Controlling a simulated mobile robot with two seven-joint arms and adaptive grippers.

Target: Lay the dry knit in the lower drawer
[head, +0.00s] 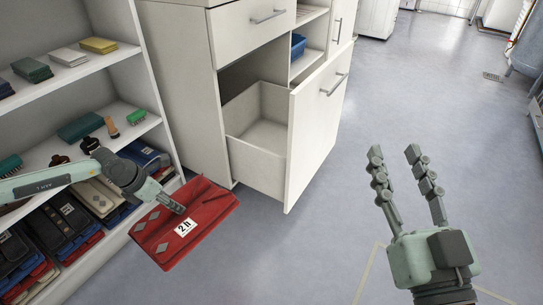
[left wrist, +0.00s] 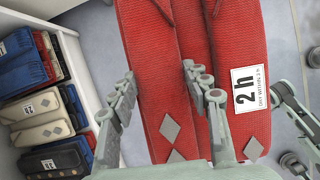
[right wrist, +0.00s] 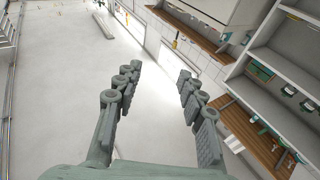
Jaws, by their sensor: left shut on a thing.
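A folded red knit (head: 208,223) with grey diamonds and a white "2 h" label hangs in front of the shelves, left of the drawer. My left gripper (head: 176,206) is shut on it; the knit (left wrist: 235,45) also shows beyond and between the fingers in the left wrist view. The lower drawer (head: 257,132) is pulled open, its pale inside looks empty, and its tall front panel (head: 318,125) faces right. My right gripper (head: 394,153) is open and empty, well right of the drawer; its spread fingers also show in the right wrist view (right wrist: 160,80).
An open shelf unit (head: 105,68) at left holds brushes, small boxes and, at the bottom, several folded knits (head: 65,222). Above the drawer are a closed upper drawer (head: 250,30) and a cubby with a blue bin (head: 298,45).

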